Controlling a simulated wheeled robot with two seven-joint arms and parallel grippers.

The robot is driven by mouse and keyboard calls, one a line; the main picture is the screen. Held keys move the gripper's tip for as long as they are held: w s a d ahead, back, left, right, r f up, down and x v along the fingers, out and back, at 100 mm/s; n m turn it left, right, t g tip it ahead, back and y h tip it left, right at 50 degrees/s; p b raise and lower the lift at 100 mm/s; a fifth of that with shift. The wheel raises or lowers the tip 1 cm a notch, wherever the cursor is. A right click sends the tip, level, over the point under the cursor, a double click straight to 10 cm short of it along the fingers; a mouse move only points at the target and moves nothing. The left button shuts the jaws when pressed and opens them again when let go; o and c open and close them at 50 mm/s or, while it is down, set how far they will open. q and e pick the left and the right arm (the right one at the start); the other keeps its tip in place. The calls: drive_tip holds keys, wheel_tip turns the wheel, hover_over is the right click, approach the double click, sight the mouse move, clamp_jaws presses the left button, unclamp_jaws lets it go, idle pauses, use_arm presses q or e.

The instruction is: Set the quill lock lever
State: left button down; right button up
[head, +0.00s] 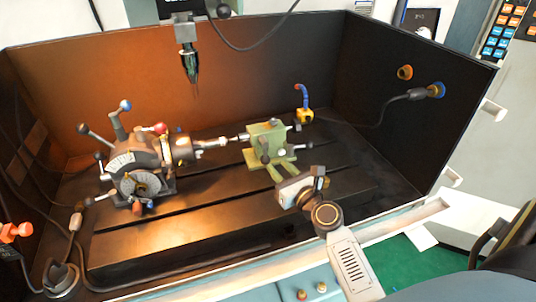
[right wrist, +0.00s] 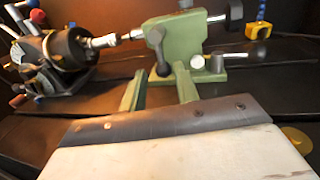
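The green tailstock (head: 262,139) stands on the slotted table, its quill pointing left at the chuck. It also shows in the right wrist view (right wrist: 212,75). A dark lever (right wrist: 160,52) hangs down on its near face, tip low. A second handle (right wrist: 232,56), with a dark knob, sticks out to the right. Which is the quill lock lever is not marked. My right gripper (head: 301,187) is in front and to the right of the tailstock, apart from the levers. My left gripper is not in view.
The indexing chuck (head: 180,147) with its dial and ball-ended levers stands left of the tailstock. A spindle (head: 190,65) hangs above. A yellow-based blue hose (head: 303,112) stands behind. The table's front (head: 200,222) is clear; the enclosure's front rim (head: 400,219) lies beneath my right arm.

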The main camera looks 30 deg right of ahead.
sight(266, 153)
drive_tip(key=w, duration=0.6)
drive_tip(key=shift+w+d, duration=0.1)
drive_tip(key=shift+w, duration=0.3)
clamp_jaws()
